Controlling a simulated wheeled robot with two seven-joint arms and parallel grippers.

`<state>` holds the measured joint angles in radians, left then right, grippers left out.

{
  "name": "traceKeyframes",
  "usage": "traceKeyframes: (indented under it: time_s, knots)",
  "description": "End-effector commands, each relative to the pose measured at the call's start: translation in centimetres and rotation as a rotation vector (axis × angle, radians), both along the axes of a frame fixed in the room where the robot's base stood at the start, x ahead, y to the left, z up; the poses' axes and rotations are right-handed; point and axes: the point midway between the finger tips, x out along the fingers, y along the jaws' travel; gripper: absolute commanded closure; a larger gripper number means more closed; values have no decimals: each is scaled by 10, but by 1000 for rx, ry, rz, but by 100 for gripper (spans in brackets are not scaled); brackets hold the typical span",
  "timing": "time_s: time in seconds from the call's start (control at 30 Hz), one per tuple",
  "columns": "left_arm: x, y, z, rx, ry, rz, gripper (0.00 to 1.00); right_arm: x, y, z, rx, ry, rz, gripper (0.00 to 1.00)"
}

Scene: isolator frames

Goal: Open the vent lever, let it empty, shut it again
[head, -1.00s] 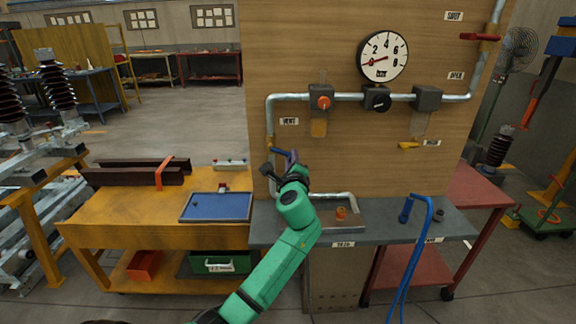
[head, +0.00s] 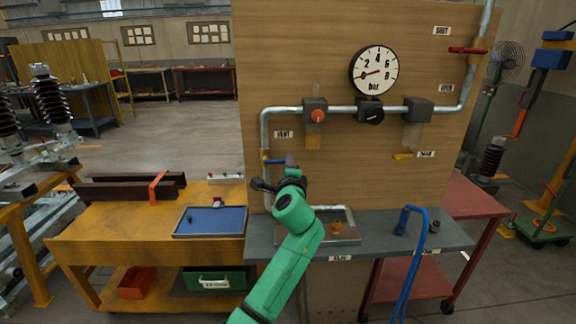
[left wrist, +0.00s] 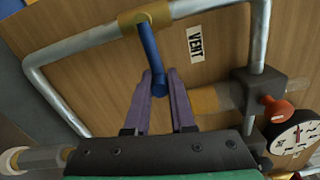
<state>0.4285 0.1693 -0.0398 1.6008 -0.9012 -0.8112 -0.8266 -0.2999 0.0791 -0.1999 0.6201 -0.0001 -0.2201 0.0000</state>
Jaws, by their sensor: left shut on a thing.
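The vent lever (head: 274,161) is a blue handle on a brass valve (left wrist: 140,17) in the left vertical pipe, beside the VENT label (head: 283,134). It lies crosswise to the pipe, pointing right in the head view. My left gripper (head: 289,163) is at its free end. In the left wrist view the purple fingers (left wrist: 167,92) are shut on the lever (left wrist: 149,45), near its tip. The round gauge (head: 374,76) has its needle low on the left side of the dial. My right gripper is not in view.
The wooden panel carries an orange-knobbed valve (head: 317,115), a black-knobbed valve (head: 370,114), a yellow lever (head: 403,156) and a red lever (head: 467,50). A blue hose (head: 414,260) hangs over the bench's right part. A blue tray (head: 211,221) lies on the yellow table.

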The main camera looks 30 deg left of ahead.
Motion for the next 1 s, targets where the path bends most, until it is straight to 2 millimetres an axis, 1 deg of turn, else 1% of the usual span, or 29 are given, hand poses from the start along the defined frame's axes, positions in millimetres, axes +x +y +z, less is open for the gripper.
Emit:
traceKeyframes:
  time_s: [0.03,0.13,0.17,0.2,0.23,0.53,0.67,0.77,0.87,1.0]
  knots:
    - [-1,1,4,5,-7,2,100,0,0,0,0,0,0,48]
    - [-1,1,4,6,-6,2,100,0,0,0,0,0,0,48]
    - [-1,1,4,6,-6,2,70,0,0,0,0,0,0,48]
    - [-1,1,4,6,-6,2,55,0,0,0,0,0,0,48]
    - [-1,1,4,6,-6,2,48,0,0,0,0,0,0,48]
    - [-1,0,1,3,-2,0,48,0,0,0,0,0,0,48]
    - [-8,-6,0,2,-3,-1,48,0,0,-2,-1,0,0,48]
    - [-22,-17,-1,2,-2,-2,48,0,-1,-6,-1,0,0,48]
    - [-41,-32,-2,1,-3,-2,48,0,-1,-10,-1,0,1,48]
    - [-74,-55,-2,-1,-4,-2,48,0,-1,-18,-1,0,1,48]
